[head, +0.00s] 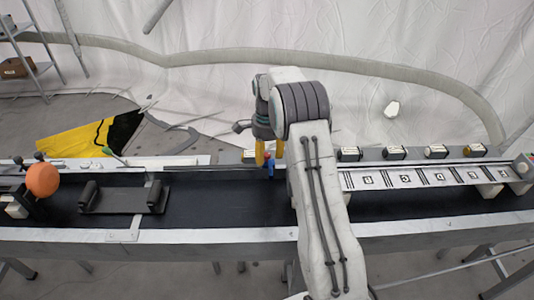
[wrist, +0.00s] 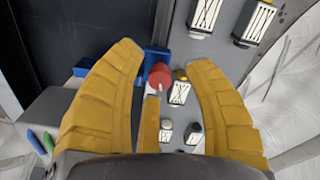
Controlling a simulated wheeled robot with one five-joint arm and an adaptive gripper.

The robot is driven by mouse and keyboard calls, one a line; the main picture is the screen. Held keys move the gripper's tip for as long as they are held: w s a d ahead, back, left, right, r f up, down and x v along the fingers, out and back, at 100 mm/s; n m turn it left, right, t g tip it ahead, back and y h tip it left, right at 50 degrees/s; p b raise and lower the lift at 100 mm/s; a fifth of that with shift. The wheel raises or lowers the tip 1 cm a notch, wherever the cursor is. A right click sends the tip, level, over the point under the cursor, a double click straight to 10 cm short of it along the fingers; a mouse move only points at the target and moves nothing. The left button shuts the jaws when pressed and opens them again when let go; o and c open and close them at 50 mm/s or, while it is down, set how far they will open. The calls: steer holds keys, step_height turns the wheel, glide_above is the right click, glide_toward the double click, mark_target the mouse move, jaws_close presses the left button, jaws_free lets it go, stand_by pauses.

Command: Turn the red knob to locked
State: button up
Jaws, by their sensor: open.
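The red knob (wrist: 160,74) shows in the wrist view between the fingertips of my gripper (wrist: 168,58), with a blue block (wrist: 153,55) at its base. A small pale mark shows on its near edge; I cannot read its setting. The two yellow fingers are spread apart, with a visible gap on the right and a smaller one on the left of the knob. In the head view the knob (head: 268,155) is a small red spot by my gripper (head: 268,150), above a blue piece. I cannot tell whether any finger touches it.
A narrow yellow piece (wrist: 150,122) lies between the fingers. Black-and-white labelled blocks (wrist: 206,14) stand nearby. In the head view, a long dark conveyor bed (head: 220,205) runs across, with an orange ball (head: 42,179) at left and a marked white strip (head: 425,176) at right.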

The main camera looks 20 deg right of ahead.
steer(key=shift+o, duration=0.3)
jaws_close()
steer(key=shift+m, duration=1.5)
steer(key=shift+c, duration=0.3)
jaws_free()
